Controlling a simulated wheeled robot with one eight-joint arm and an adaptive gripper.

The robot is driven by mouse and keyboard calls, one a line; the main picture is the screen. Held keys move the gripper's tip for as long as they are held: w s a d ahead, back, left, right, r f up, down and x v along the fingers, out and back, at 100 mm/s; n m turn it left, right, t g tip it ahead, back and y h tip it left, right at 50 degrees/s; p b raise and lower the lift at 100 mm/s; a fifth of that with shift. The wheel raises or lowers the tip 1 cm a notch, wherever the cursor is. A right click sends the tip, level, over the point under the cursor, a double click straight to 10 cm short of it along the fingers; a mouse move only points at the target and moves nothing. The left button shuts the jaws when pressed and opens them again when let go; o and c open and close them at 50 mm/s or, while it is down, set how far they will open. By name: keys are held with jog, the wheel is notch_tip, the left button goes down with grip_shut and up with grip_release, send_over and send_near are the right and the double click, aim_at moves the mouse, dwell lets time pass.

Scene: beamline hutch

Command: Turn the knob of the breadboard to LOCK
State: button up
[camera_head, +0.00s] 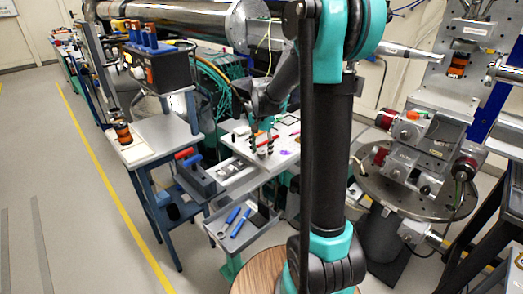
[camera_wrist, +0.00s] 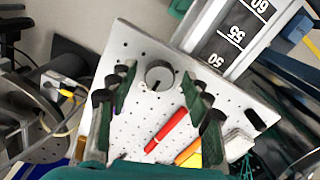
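The breadboard (camera_wrist: 138,48) is a pale plate with a grid of holes, and it fills the middle of the wrist view. In the head view the breadboard (camera_head: 238,127) lies on a small bench beyond my arm. A round grey knob (camera_wrist: 159,75) stands near the board's upper middle in the wrist view. My gripper (camera_wrist: 158,82) is open, with its dark fingers on either side of the knob and a gap to each. I cannot tell how far above the knob the fingertips are. In the head view my gripper (camera_head: 262,143) hides the knob. No LOCK mark is readable.
A red marker (camera_wrist: 165,131) and a yellow item (camera_wrist: 189,154) lie on the board. A tray with blue-handled tools (camera_head: 235,222) sits in front. A stage assembly (camera_head: 415,150) stands to the right.

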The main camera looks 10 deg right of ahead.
aim_at(261, 152)
notch_tip(261, 152, up, 12)
dwell(0.7)
